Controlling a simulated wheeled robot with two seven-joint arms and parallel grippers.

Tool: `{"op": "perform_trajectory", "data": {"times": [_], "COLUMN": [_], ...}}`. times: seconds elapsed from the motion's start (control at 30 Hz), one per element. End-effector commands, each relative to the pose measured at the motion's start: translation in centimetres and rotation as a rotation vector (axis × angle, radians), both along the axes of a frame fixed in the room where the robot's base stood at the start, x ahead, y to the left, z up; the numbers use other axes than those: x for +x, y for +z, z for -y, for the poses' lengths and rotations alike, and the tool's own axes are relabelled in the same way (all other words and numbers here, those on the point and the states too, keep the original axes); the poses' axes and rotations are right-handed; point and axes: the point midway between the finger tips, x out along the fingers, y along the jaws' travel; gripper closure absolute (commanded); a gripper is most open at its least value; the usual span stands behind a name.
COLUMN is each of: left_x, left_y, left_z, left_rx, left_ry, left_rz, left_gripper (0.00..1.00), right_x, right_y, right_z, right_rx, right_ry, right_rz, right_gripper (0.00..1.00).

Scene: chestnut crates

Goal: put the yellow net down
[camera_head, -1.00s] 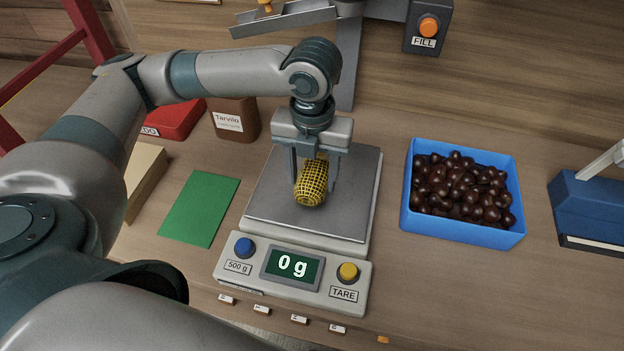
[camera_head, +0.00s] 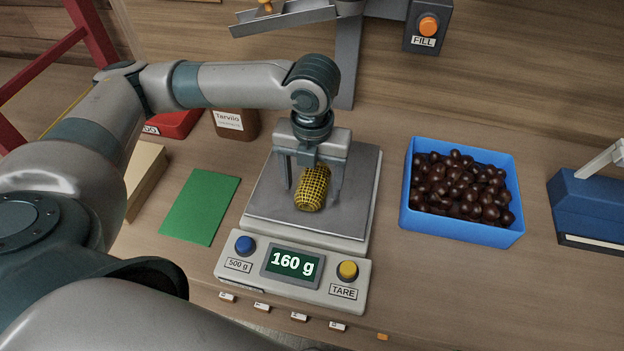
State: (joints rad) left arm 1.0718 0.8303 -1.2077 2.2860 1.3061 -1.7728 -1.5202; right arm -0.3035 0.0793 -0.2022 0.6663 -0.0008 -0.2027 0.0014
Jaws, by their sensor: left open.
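The yellow net (camera_head: 312,190) is a small mesh bundle with a dark interior. It rests on the grey plate of the scale (camera_head: 268,212). The scale's display (camera_head: 292,263) reads 160 g. My left gripper (camera_head: 312,187) is above the plate with its fingers on either side of the net. The fingers are spread open, with a gap to the net. My right gripper is not in view.
A blue crate (camera_head: 463,235) of brown chestnuts stands right of the scale. A green mat (camera_head: 200,208) lies to the left, with a brown jar (camera_head: 236,122) behind. A FILL button box (camera_head: 427,28) is at the back. A blue device (camera_head: 590,210) stands far right.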

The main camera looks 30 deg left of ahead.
Motion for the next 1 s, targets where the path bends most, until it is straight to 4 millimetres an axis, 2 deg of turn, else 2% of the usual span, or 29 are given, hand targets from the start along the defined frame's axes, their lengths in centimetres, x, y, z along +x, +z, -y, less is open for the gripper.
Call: {"op": "perform_trajectory", "data": {"times": [0.27,0.47,0.8,1.0], "left_x": [0.1,0.2,0.1,0.1], "left_y": [1.3,4.2,10.0,11.9], "left_z": [0.0,0.0,0.1,0.1], "left_rx": [0.0,-0.001,-0.001,0.0], "left_ry": [0.0,0.0,0.0,0.0], "left_rz": [0.002,0.005,0.004,0.002], "left_gripper": [0.3,0.3,0.3,0.3], "right_x": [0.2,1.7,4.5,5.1], "right_y": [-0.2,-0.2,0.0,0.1], "right_z": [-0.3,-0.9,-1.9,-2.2], "right_rx": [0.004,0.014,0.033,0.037], "right_ry": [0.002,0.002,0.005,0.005], "right_rz": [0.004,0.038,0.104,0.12], "right_gripper": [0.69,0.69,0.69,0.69]}}
